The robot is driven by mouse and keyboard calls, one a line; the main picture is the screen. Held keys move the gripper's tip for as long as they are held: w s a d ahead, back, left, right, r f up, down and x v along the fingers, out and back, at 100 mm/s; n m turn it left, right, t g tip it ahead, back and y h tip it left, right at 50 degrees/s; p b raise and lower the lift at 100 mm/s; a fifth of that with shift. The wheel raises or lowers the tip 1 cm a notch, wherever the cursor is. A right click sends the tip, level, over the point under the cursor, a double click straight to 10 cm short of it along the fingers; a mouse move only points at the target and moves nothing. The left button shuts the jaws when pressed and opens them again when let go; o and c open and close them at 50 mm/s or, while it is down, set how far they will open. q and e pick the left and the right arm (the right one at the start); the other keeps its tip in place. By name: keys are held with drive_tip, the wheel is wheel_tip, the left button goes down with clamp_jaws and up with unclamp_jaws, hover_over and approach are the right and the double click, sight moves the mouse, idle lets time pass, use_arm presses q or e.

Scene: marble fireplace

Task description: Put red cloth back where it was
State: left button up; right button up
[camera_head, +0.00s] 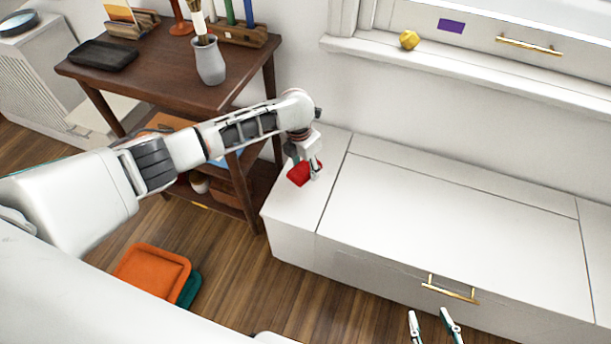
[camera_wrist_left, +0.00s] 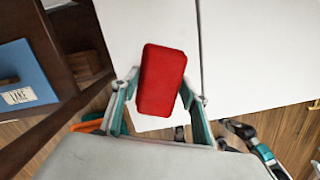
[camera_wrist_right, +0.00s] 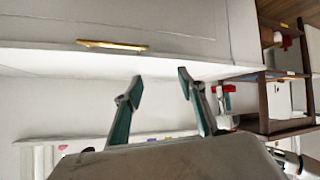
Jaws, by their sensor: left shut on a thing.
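The red cloth (camera_head: 299,174) is a small folded red block over the left end of the white bench (camera_head: 450,215). My left gripper (camera_head: 315,172) is shut on it. In the left wrist view the red cloth (camera_wrist_left: 161,80) sits between the two fingers (camera_wrist_left: 160,92), slightly tilted, with the white bench top behind it. I cannot tell whether the cloth touches the bench. My right gripper (camera_head: 435,318) is open and empty in front of the bench; its spread fingers (camera_wrist_right: 157,82) also show in the right wrist view.
Orange (camera_head: 153,272) and teal trays lie on the floor. A yellow object (camera_head: 409,40) is on the ledge. The bench top is otherwise clear.

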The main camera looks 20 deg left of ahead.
sight(305, 176)
use_arm(q)
wheel_tip(305, 176, down, 5)
drive_tip(key=shift+s+f+b, duration=0.1)
drive_tip(key=shift+s+b, duration=0.05)
drive_tip(key=shift+b, duration=0.5)
drive_tip(key=shift+r, duration=0.2)
drive_tip(key=shift+f, duration=0.25)
drive_tip(key=o, duration=1)
use_arm(e)
drive_tip(key=shift+w+a+f, duration=0.1)
drive_tip(key=shift+w+a, duration=0.05)
drive_tip(key=shift+a, duration=0.05)
